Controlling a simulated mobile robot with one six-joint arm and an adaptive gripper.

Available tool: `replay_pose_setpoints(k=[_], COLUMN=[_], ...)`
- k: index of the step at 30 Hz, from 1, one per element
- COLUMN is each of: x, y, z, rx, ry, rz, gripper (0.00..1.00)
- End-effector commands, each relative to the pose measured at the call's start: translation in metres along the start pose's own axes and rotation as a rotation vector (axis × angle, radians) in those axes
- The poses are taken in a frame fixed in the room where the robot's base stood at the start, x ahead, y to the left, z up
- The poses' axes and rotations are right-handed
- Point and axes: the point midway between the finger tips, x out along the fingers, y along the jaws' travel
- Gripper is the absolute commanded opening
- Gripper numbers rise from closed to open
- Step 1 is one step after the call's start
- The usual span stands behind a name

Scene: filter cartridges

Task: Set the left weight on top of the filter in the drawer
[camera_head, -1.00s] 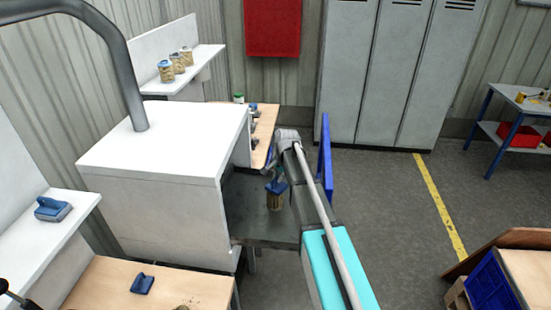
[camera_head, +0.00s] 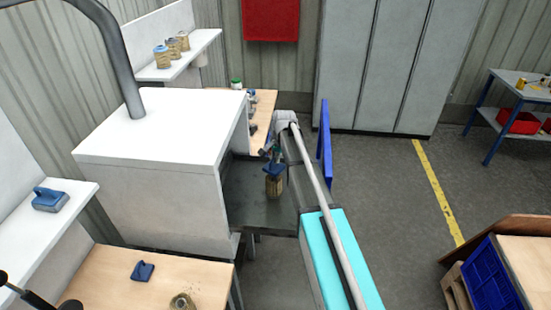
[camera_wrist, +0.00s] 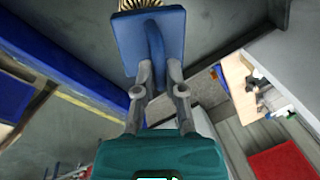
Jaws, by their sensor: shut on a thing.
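A blue weight with an upright handle (camera_head: 274,170) is over the filter (camera_head: 274,188) in the open grey drawer (camera_head: 248,205). My gripper (camera_wrist: 158,75) is shut on the weight's handle; the weight's flat blue plate (camera_wrist: 128,42) shows beyond the fingers. In the wrist view, the pleated tan filter (camera_wrist: 138,4) peeks out past the plate's far edge. The weight appears to sit on the filter or just above it; I cannot tell whether they touch. My arm partly hides the right side of the drawer.
The white cabinet (camera_head: 150,205) stands left of the drawer. A blue panel (camera_head: 325,145) stands to the right of my arm. Open floor lies further right.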

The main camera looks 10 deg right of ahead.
Motion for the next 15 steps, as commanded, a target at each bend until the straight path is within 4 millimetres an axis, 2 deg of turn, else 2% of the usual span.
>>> replay_pose_setpoints(k=[15], x=[0.027], y=[0.006], z=[-0.001], rx=[0.001], ry=[0.0], rz=[-0.001], gripper=[0.0])
